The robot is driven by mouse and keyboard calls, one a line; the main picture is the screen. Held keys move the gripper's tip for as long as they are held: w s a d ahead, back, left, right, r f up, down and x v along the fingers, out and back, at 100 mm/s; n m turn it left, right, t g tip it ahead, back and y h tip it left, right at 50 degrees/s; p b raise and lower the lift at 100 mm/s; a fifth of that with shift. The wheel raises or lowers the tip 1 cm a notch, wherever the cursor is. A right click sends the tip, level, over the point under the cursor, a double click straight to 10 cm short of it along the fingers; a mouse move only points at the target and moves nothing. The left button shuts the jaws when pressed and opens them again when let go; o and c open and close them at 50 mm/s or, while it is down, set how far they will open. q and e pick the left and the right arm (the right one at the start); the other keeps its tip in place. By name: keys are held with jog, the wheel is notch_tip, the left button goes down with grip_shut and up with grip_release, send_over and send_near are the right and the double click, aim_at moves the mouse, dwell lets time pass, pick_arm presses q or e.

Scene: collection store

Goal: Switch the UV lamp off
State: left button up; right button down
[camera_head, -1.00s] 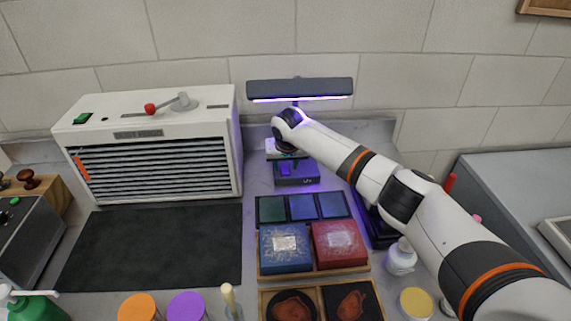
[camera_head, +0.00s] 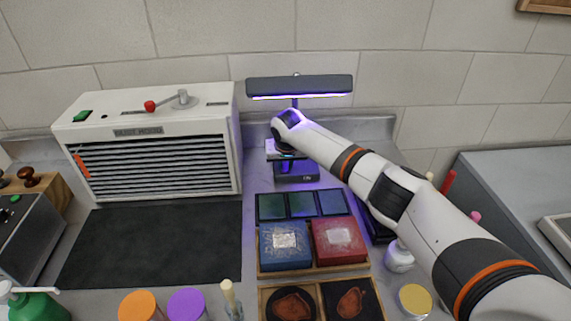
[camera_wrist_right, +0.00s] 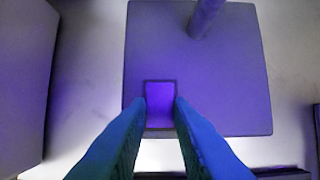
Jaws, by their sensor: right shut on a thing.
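The UV lamp has a dark horizontal hood (camera_head: 300,86) on a thin post, with a lit violet strip along its underside. Its flat base (camera_head: 297,178) stands on the counter under the hood and also shows in the right wrist view (camera_wrist_right: 235,90). A violet rectangular switch (camera_wrist_right: 160,97) sits near the base's front edge. My right gripper (camera_wrist_right: 162,104) has its two fingertips at the sides of this switch, shut on it. In the head view the right gripper (camera_head: 286,162) is partly hidden by its own wrist. My left gripper is not in view.
A white slatted cabinet (camera_head: 150,135) stands left of the lamp. In front are a tray of dark plates (camera_head: 302,205), a blue box (camera_head: 284,245) and a red box (camera_head: 338,242). A white bottle (camera_head: 399,257) stands below my right arm. The black mat (camera_head: 150,250) is clear.

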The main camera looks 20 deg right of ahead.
jog(key=shift+w+r+g+b, duration=0.1)
jog(key=shift+w+g+b, duration=0.2)
jog(key=shift+b, duration=0.2)
jog(key=shift+g, duration=0.3)
jog(key=c, duration=1.3)
grip_release()
jog(key=shift+s, duration=0.1)
jog(key=shift+r, duration=0.1)
jog(key=shift+r+b, duration=0.3)
jog(key=shift+b, duration=0.1)
jog(key=shift+s+a+r, duration=0.1)
jog(key=shift+s, duration=0.55)
jog(key=s, duration=0.3)
jog(key=s+a, duration=0.1)
jog(key=s, duration=0.3)
jog(key=s+a, duration=0.1)
jog(key=s, duration=0.2)
jog(key=shift+s, duration=0.4)
